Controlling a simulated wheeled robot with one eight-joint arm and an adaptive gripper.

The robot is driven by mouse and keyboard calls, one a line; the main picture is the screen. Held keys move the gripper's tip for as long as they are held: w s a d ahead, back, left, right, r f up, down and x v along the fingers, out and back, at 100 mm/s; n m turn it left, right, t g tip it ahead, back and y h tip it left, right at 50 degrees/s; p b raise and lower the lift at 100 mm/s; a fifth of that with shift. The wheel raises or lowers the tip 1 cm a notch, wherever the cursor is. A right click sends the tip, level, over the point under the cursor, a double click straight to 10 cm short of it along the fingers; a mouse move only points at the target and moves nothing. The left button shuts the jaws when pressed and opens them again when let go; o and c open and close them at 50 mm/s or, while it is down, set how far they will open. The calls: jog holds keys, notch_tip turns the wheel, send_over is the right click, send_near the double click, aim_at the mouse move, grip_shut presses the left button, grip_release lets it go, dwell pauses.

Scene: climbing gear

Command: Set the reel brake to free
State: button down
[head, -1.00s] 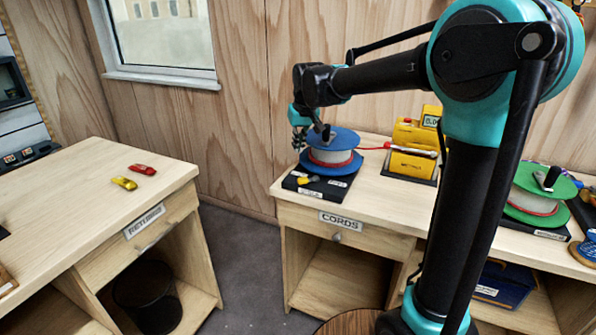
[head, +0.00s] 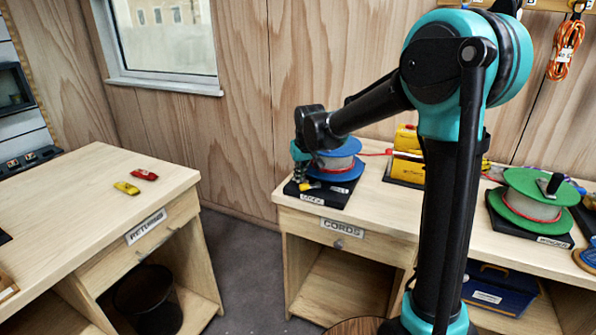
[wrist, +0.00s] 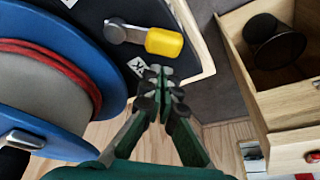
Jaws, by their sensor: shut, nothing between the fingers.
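The blue reel (head: 338,171) with red cord stands on a black base plate (head: 334,198) on the cords table. In the wrist view the blue reel (wrist: 108,72) fills the left side. The brake lever (wrist: 165,43), with a yellow grip on a grey pivot arm, lies on the black base beside the reel, its grip pointing right in that view. My gripper (wrist: 160,82) is shut and empty, its fingertips just below the yellow grip in the picture; contact cannot be told. In the head view my gripper (head: 300,172) is low at the reel's left side, partly hiding the lever.
A yellow meter box (head: 407,140) stands right of the blue reel, with red cord running to it. A green reel (head: 530,197) stands farther right. The returns table (head: 90,205) at left holds red and yellow items. A floor gap separates the tables.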

aim_at(303, 186)
jog(key=shift+s+d, duration=0.3)
jog(key=shift+s, duration=0.3)
jog(key=shift+s+n, duration=0.3)
jog(key=shift+n, duration=0.3)
jog(key=shift+s+d+n+y, duration=0.2)
jog(key=shift+s+n+y, duration=0.2)
jog(key=shift+n, duration=0.4)
jog(key=n, duration=0.2)
jog(key=s+d+n+g, duration=0.1)
jog(key=shift+s+n+y, duration=0.3)
jog(key=shift+n+y, duration=0.1)
jog(key=n, duration=0.1)
jog(key=s+d+n+g, duration=0.1)
jog(key=n, duration=0.2)
jog(key=shift+s+d+g+y, duration=0.2)
jog(key=shift+d+g+y, duration=0.1)
jog(key=shift+g, duration=0.1)
jog(key=n, duration=0.1)
jog(key=d+n+g, duration=0.1)
jog(key=n, duration=0.2)
jog(key=shift+s+d+n, duration=0.3)
jog(key=shift+s+d, duration=0.05)
jog(key=shift+d, duration=0.05)
jog(key=shift+w, duration=0.1)
